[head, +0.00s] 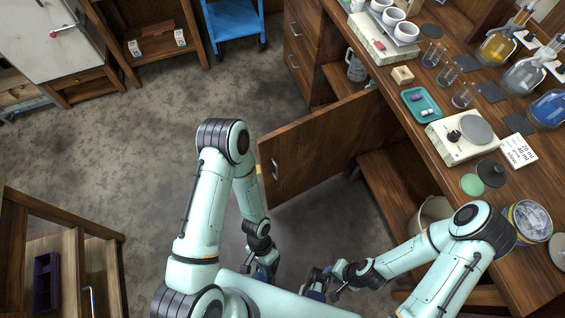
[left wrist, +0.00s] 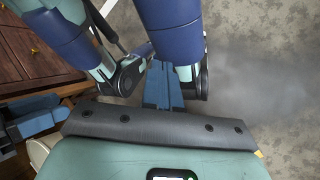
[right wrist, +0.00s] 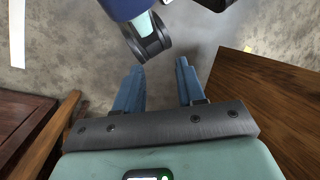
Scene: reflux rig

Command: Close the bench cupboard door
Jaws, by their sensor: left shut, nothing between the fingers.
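The bench cupboard door (head: 318,145) stands swung wide open in the head view, out from the bench over the floor. Its handle (head: 275,169) is near the free edge. Inside the open cupboard a glass jug (head: 356,66) shows. My left gripper (head: 265,272) is below the door's free edge in the picture, apart from it; its fingers (left wrist: 162,88) are together and empty in the left wrist view. My right gripper (head: 318,284) is lower and to the right, also apart from the door. Its fingers (right wrist: 160,85) are spread and empty in the right wrist view.
The bench top (head: 398,125) carries flasks, beakers, a hotplate (head: 462,137) and a teal tray (head: 422,105). A pale bin (head: 430,212) stands under the bench. A wooden cabinet (head: 65,240) is at lower left. Floor (head: 150,150) left of the door is clear.

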